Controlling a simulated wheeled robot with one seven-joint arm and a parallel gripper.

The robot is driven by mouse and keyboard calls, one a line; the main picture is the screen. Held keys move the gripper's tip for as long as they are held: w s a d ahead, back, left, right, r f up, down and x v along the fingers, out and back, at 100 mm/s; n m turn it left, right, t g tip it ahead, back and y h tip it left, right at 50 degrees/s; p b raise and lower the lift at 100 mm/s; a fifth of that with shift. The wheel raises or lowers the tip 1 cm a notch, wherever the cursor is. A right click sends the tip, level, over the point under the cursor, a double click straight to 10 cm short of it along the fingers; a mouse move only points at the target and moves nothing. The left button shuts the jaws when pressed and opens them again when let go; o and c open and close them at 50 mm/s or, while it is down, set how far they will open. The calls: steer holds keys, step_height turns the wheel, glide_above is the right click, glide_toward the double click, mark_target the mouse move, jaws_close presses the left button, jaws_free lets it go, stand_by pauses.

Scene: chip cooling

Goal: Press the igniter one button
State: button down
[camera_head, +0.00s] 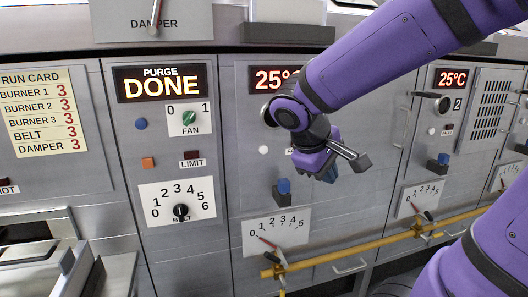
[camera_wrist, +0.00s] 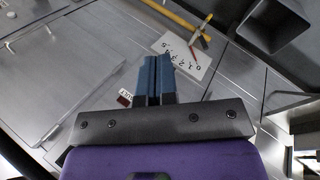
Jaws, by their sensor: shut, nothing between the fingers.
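The first burner panel has a 25°C display (camera_head: 270,78), partly hidden by my arm. Below it are a small white round part (camera_head: 263,149) and a blue-topped part on a dark block (camera_head: 284,186). No igniter lettering is readable, so I cannot tell which part is the igniter one button. My gripper (camera_head: 329,175) is in front of this panel, right of the blue-topped part and apart from it in the picture. In the wrist view its blue fingers (camera_wrist: 157,65) are together and empty, pointing towards the grey panel. My arm and hand hide part of the panel.
A yellow pipe (camera_head: 345,257) runs along the front below, with a 0–5 dial card (camera_head: 290,231) above it. The second burner panel (camera_head: 450,77) stands to the right. The purge display (camera_head: 160,83) at left reads DONE. A dark box shape (camera_wrist: 272,25) shows in the wrist view.

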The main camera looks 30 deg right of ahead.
mark_target(266, 153)
steer(key=w+d+f+n+h, duration=0.3)
steer(key=w+d+n+h, duration=0.35)
steer(key=w+h, duration=0.4)
steer(key=w+a+f+n+t, duration=0.1)
steer(key=w+f+n+t, duration=0.1)
steer(key=w+n+t, duration=0.2)
steer(key=w+a+f+n+t, duration=0.1)
steer(key=w+f+n+t, duration=0.2)
steer(key=w, duration=0.6)
steer(key=shift+w+a+f+n+t, duration=0.2)
steer(key=shift+a+n+t, duration=0.15)
steer(key=shift+t, duration=0.85)
steer(key=shift+d+h, duration=0.1)
steer(key=shift+h, duration=0.15)
steer(key=shift+w+d, duration=0.4)
steer(key=shift+w, duration=1)
steer(key=shift+w+d, duration=0.4)
steer(key=shift+w, duration=1)
steer(key=shift+w+d, duration=0.4)
steer(key=shift+w, duration=1)
steer(key=shift+w, duration=0.1)
steer(key=shift+w+d, duration=0.1)
steer(key=shift+w, duration=0.2)
